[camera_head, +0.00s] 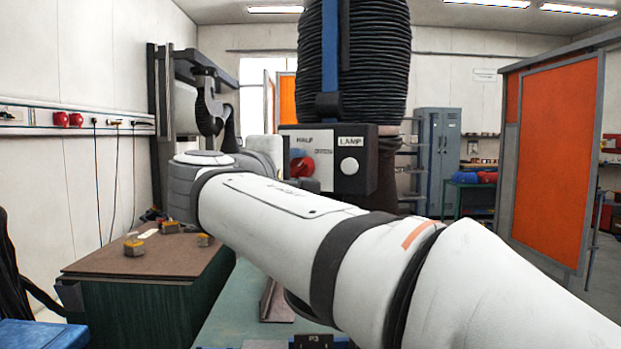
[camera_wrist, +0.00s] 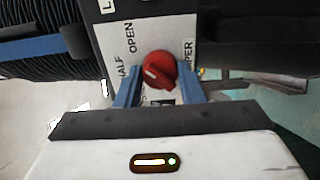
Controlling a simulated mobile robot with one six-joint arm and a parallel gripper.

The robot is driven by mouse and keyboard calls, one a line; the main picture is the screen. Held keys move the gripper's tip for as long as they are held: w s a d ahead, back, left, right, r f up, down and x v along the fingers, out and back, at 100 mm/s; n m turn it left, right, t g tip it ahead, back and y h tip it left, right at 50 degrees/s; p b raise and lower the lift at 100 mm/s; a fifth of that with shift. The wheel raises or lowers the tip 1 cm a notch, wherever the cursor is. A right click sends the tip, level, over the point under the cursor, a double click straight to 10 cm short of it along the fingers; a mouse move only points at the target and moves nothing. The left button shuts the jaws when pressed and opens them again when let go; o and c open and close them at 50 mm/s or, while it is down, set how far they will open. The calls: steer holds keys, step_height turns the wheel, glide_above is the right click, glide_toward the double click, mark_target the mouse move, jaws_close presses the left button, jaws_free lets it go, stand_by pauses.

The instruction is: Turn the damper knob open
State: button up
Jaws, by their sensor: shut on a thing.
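The red damper knob (camera_wrist: 163,66) sits on the light face of a control box (camera_head: 363,183) and also shows in the head view (camera_head: 302,165). A label ending in PER is partly covered on the right. My gripper (camera_wrist: 159,72) is shut on the knob, one blue finger on each side. In the head view my gripper's fingers are mostly hidden at the box.
A white round button (camera_head: 348,166) under the LAMP label is right of the knob. A thick black ribbed hose (camera_head: 353,60) rises above the box. A brown-topped bench (camera_head: 150,254) with small blocks stands at left. An orange screen (camera_head: 553,165) stands at right.

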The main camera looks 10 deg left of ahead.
stand_by(0.4)
steer(key=o, duration=1)
steer(key=v, duration=0.7)
steer(key=shift+s, duration=0.4)
steer(key=shift+a, duration=0.1)
